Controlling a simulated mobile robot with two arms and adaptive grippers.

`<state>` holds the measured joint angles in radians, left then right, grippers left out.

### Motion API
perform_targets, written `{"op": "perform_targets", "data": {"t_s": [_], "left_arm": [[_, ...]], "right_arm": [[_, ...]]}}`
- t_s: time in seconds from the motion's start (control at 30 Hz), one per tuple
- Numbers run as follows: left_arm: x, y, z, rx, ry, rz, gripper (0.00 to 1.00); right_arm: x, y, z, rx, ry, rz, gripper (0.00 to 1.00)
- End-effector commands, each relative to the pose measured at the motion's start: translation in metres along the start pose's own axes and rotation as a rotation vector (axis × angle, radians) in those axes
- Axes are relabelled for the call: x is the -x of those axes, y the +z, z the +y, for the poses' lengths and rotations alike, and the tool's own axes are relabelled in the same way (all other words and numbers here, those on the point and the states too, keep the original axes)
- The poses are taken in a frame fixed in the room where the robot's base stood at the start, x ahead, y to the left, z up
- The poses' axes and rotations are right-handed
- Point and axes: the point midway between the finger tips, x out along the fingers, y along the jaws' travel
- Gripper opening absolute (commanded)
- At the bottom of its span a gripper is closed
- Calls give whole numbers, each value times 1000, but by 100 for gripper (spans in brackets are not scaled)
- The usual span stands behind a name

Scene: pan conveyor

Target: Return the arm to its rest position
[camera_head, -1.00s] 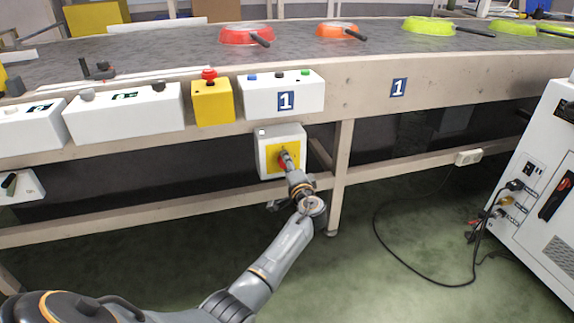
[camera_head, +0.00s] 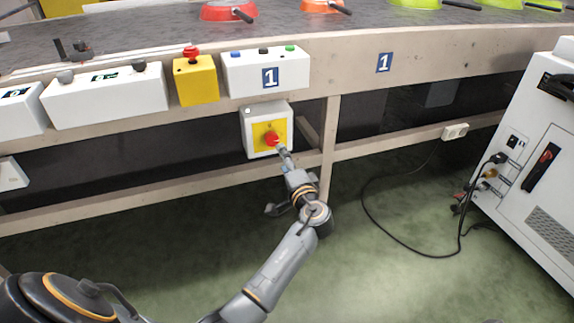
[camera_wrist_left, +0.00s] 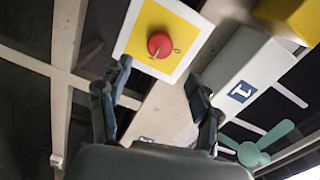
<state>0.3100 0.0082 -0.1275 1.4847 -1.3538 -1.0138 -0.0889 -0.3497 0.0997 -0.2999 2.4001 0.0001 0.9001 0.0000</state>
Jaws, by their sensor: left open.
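My left arm comes in from the lower left in the head view. Its gripper (camera_head: 284,154) is just below and to the right of a red knob (camera_head: 271,139). The knob sits on a yellow plate in a white switch box (camera_head: 250,133) under the conveyor's edge. In the wrist view my left gripper (camera_wrist_left: 159,77) is open and empty, its fingers spread apart. The red knob (camera_wrist_left: 160,44) shows beyond the fingertips, apart from them. My right gripper is in neither view.
The conveyor frame (camera_head: 430,55) runs above, with white button boxes (camera_head: 110,98) and a yellow box with a red button (camera_head: 194,80). A white cabinet (camera_head: 535,180) stands at right, and a black cable (camera_head: 385,235) lies on the floor.

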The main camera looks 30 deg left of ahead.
Motion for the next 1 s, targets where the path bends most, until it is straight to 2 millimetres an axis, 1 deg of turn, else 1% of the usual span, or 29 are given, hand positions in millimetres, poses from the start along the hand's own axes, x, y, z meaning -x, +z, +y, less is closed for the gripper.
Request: {"op": "perform_targets", "data": {"t_s": [0.03, 0.1, 0.2, 0.77, 0.87, 0.97, 1.0], "left_arm": [[7, 0, 1, 0, 2, 1, 64], [14, 0, 0, 0, 1, 1, 64], [20, 0, 0, -1, 0, 0, 64], [21, -1, 1, 3, 3, 9, 64], [28, -12, 6, 37, 31, 86, 64], [48, -38, 12, 128, 93, 268, 64], [63, -52, 13, 183, 123, 368, 64]], "right_arm": [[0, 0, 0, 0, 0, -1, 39], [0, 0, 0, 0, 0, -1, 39], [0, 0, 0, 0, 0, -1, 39], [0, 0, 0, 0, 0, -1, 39], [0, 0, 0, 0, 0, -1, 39], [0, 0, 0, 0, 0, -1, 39], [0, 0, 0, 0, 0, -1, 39]]}}
